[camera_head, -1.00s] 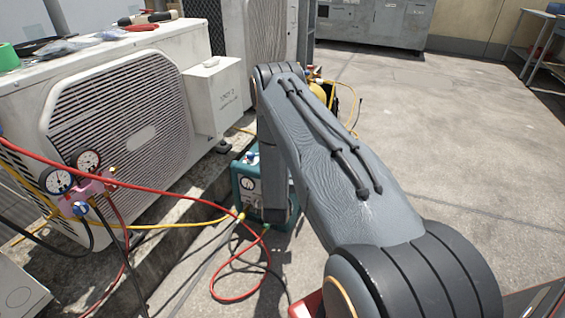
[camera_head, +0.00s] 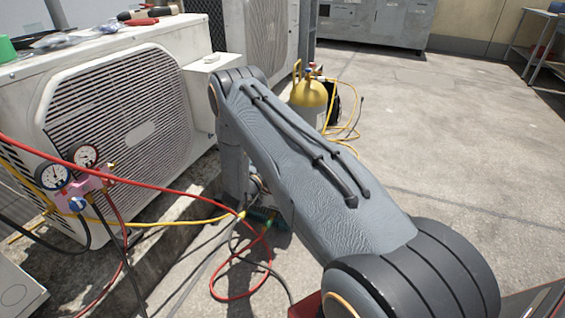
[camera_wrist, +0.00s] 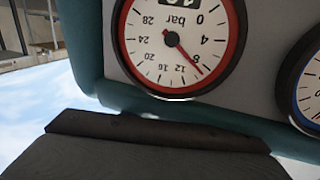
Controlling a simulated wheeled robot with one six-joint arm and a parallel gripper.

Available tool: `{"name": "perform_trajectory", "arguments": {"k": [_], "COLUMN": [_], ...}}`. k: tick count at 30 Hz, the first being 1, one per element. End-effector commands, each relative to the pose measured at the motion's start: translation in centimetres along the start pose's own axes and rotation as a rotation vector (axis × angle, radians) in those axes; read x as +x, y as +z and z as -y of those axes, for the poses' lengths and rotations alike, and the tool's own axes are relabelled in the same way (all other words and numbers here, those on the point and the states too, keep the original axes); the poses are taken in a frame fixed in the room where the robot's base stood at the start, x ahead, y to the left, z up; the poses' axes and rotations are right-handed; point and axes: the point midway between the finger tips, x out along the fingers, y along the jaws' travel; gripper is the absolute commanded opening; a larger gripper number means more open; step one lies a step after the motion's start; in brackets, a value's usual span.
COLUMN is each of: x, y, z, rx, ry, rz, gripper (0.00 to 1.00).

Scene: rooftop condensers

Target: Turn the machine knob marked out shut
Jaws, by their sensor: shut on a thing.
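The teal machine (camera_head: 265,216) stands on the ground past the condenser and is mostly hidden behind my arm in the head view. In the wrist view its teal casing (camera_wrist: 90,50) and grey panel are close and upside down. A red-rimmed bar gauge (camera_wrist: 178,42) shows there, with part of a blue-rimmed gauge (camera_wrist: 312,88) at the right edge. My gripper (camera_wrist: 155,140) shows as a dark slab low in the wrist view, right against the panel. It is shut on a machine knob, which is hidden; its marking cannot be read.
A large white condenser (camera_head: 205,75) stands at the left. A pink gauge manifold (camera_head: 88,186) hangs in front of it. Red hoses (camera_head: 240,295) and yellow hoses run to the machine. A yellow cylinder (camera_head: 308,95) stands behind my arm.

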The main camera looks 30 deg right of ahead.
Motion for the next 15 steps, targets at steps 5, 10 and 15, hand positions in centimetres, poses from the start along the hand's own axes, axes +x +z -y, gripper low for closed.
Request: {"name": "perform_trajectory", "arguments": {"k": [5, 10, 15], "x": [0.19, 0.26, 0.18], "y": [0.05, 0.03, 0.02], "z": [-0.18, -0.23, -0.16], "rx": [0.0, 0.0, 0.0], "ry": [0.008, 0.009, 0.007], "rz": [0.001, 0.001, 0.001], "gripper": [0.03, 0.03, 0.44]}}
